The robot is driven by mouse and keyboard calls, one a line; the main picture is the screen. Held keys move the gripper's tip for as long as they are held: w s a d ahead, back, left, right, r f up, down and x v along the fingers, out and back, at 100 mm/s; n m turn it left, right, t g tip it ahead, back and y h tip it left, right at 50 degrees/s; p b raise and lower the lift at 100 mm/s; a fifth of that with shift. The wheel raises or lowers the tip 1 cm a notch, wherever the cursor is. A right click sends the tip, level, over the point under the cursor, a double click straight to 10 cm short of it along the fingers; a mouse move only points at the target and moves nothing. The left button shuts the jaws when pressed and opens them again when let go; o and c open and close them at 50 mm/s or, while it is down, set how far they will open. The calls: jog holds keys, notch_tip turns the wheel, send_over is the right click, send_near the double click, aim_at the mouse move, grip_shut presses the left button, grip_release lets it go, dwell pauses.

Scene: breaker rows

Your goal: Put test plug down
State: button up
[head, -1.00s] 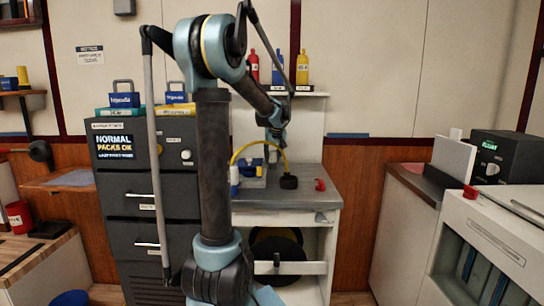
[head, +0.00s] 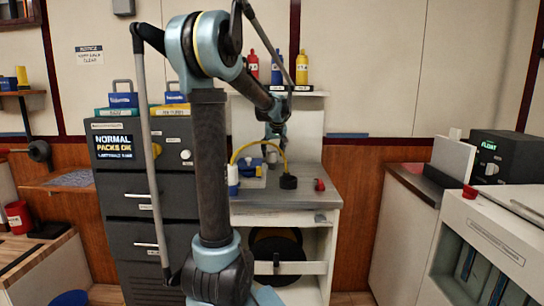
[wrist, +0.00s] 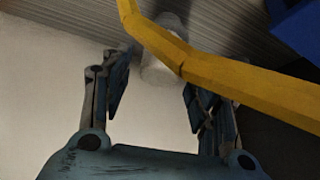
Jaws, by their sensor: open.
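A yellow cable (head: 245,146) arches over the worktop in the head view. It runs down to a black round piece (head: 288,182) standing on the worktop (head: 306,198); this may be the test plug, but I cannot be sure. My gripper (head: 273,150) is above the worktop, near the cable. In the wrist view my gripper (wrist: 155,95) has its fingers spread wide with nothing held between them. The yellow cable (wrist: 225,82) crosses close to the camera, and a pale, blurred cylinder (wrist: 160,65) shows beyond the fingers.
A blue device (head: 250,166) and a white bottle with blue (head: 233,180) stand at the worktop's left. A red item (head: 319,185) lies at its right. A dark cabinet (head: 150,190) borders the left side. A shelf above holds several bottles (head: 302,68).

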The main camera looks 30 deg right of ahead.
jog(key=v, duration=0.9)
jog(key=shift+r, duration=0.2)
jog(key=shift+s, duration=0.1)
